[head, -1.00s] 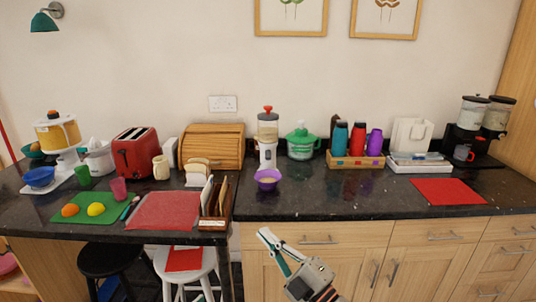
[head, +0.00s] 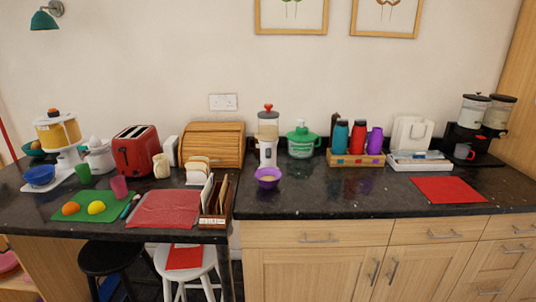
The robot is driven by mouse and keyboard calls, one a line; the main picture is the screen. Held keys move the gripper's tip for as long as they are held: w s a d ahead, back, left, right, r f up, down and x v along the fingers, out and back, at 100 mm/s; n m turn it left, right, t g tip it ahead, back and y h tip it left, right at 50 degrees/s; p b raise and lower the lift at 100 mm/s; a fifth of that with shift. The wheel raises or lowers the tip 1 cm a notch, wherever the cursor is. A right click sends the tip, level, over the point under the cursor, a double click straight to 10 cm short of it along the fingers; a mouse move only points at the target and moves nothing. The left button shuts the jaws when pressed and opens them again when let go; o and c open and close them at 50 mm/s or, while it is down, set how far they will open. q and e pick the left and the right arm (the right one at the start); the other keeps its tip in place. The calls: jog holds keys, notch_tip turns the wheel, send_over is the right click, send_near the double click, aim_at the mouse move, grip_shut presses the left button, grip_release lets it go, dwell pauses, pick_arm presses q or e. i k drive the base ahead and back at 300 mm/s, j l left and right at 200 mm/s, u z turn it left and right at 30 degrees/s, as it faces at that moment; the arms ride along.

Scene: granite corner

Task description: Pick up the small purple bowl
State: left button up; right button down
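The small purple bowl (head: 268,178) stands upright on the dark granite counter, in front of the base of a clear-topped dispenser. Something pale shows inside the bowl. Neither of my grippers is in view now.
The dispenser (head: 268,137) with a red knob stands right behind the bowl. A wooden rack (head: 215,207) of upright cards is close at its left front. A green lidded pot (head: 302,142) and a wooden tray of bottles (head: 355,159) stand at the back. The counter (head: 335,196) right of the bowl is clear.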

aim_at(268, 179)
jog(key=i+l, duration=0.3)
jog(key=l, duration=0.15)
jog(key=i+l+z, duration=0.1)
jog(key=i+l, duration=0.25)
jog(key=l, duration=0.15)
